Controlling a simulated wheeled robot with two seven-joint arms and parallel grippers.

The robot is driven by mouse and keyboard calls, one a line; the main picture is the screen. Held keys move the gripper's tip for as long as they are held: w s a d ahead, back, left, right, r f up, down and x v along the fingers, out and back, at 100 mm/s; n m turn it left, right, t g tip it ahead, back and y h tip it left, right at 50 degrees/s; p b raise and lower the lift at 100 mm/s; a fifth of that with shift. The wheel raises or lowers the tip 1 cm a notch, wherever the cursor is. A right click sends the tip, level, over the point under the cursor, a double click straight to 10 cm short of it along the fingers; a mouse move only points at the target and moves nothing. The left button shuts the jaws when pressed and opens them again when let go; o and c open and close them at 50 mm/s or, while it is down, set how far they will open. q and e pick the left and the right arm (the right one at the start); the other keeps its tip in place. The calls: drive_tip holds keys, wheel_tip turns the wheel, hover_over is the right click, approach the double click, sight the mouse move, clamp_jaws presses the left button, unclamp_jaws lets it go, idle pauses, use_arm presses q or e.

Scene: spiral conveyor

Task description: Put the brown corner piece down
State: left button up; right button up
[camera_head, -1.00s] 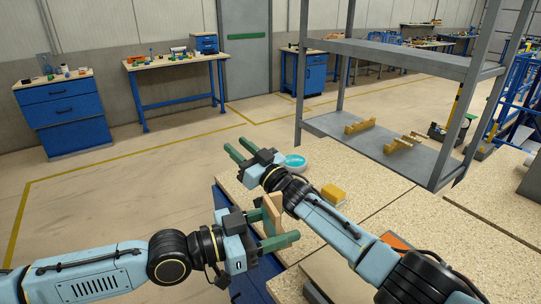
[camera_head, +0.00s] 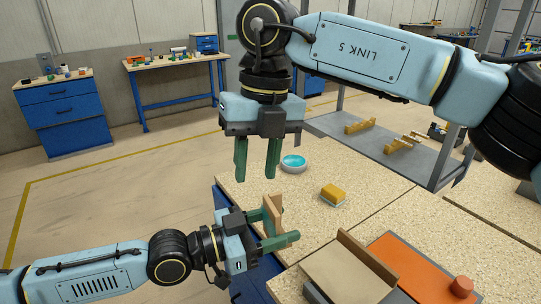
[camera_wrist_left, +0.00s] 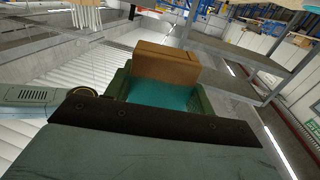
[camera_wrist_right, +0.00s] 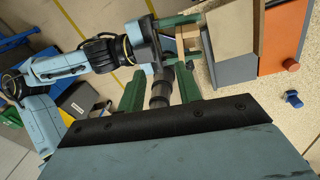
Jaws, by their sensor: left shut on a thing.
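The brown corner piece (camera_head: 272,214) is held upright between the green fingers of my left gripper (camera_head: 280,222), above the near left edge of the speckled table. In the left wrist view the brown piece (camera_wrist_left: 166,64) spans the gap between the fingers. It also shows in the right wrist view (camera_wrist_right: 188,40), partly covered by a finger. My right gripper (camera_head: 257,165) points down, above and behind the left one. Its fingers are apart with nothing between them.
On the speckled table (camera_head: 390,200) lie a yellow sponge (camera_head: 333,193), a round teal-filled dish (camera_head: 293,163), a brown panel with an upright edge (camera_head: 345,272) and an orange board (camera_head: 410,262) with a knob. A grey shelf (camera_head: 375,150) stands behind.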

sight(270, 203)
drive_tip(key=shift+w+d+r+t+h, duration=0.1)
drive_tip(key=shift+w+d+t+h, duration=0.15)
drive_tip(key=shift+d, duration=0.25)
drive_tip(key=shift+w+d+r+t+h, duration=0.15)
drive_tip(key=shift+d+t+h, duration=0.15)
drive_tip(key=shift+d, duration=0.2)
drive_tip(key=shift+d+f, duration=0.1)
drive_tip(key=shift+f, duration=0.25)
wheel_tip(270, 203, down, 11)
drive_tip(key=shift+f, duration=0.1)
drive_tip(key=shift+c, duration=0.2)
clamp_jaws()
use_arm(q)
drive_tip(key=o, duration=1.1)
